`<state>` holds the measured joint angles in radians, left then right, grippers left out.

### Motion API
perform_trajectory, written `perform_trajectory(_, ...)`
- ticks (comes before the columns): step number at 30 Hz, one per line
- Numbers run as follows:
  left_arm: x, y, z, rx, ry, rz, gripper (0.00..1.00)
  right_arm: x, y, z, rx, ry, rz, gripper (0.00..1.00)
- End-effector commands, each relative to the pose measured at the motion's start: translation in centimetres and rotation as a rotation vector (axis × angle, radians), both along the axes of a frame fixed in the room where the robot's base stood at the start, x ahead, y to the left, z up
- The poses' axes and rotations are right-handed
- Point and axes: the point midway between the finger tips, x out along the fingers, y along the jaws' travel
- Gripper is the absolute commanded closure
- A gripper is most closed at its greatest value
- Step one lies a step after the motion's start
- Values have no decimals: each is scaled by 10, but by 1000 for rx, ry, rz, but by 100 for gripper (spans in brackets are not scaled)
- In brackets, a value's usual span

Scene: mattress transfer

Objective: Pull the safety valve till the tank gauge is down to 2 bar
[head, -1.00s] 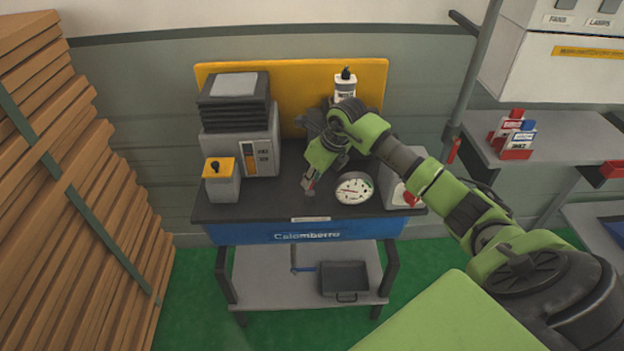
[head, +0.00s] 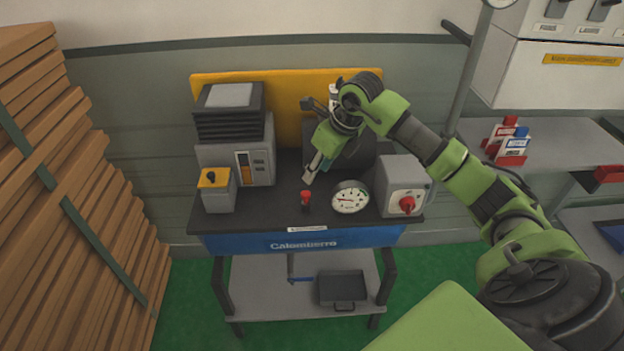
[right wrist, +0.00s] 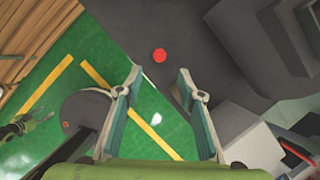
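The safety valve seems to be the small red-topped knob (head: 306,196), standing upright near the front of the dark bench top. It also shows as a red disc in the right wrist view (right wrist: 160,55). The round white tank gauge (head: 350,198) is just right of it; its needle points left, but the numbers are too small to read. My right gripper (head: 311,172) is above and behind the knob, apart from it. In the right wrist view its fingers (right wrist: 157,85) are open and empty, with the knob beyond their tips and between them. My left gripper is out of view.
A grey box with a red rotary switch (head: 407,205) stands right of the gauge. A grey machine (head: 240,150) and a yellow-topped box (head: 216,190) stand at left. A lower shelf (head: 262,290) holds a dark tray (head: 343,288). Stacked planks (head: 70,200) fill the left side.

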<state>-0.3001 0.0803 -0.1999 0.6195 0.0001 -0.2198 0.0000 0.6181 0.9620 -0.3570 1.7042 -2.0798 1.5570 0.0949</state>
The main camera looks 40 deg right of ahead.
Motion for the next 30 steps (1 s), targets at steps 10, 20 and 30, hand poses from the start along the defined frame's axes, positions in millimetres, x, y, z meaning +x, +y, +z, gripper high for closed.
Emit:
perform_trajectory(10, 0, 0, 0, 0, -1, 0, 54, -11, -2, 27, 0, 0, 0, 65)
perform_trajectory(20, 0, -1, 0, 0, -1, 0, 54, -11, -2, 27, 0, 0, 0, 65)
perform_trajectory(30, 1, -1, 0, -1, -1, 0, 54, -4, 42, 19, 111, -46, 65, 65)
